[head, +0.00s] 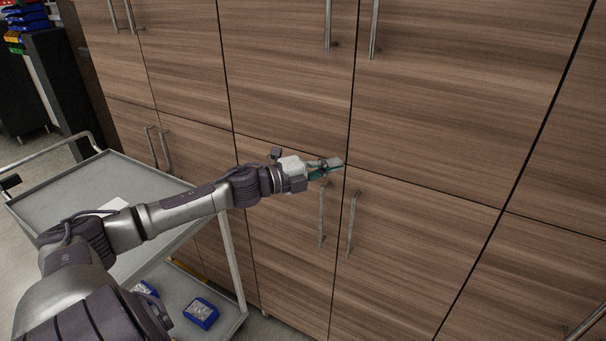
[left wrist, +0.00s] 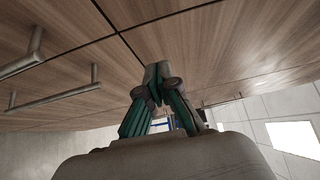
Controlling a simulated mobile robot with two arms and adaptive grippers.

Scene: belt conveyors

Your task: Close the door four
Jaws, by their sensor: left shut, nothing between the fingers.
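The wood-grain cabinet doors fill most of the head view, including an upper middle door (head: 285,75), an upper right door (head: 450,100), a lower middle door (head: 280,200) and a lower right door (head: 410,240). These look flush with each other. No number shows, so I cannot tell which is door four. My left gripper (head: 335,164) is shut and empty at the crossing of the door seams, above a pair of lower bar handles (head: 323,215). In the left wrist view its fingertips (left wrist: 158,72) are together close to the doors; I cannot tell whether they touch.
A grey trolley (head: 75,185) stands at the left, below my left arm, with blue boxes (head: 201,312) on its lower shelf. Upper bar handles (head: 374,28) stick out from the doors. Blue bins (head: 27,20) sit far back left. Floor shows beyond the trolley.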

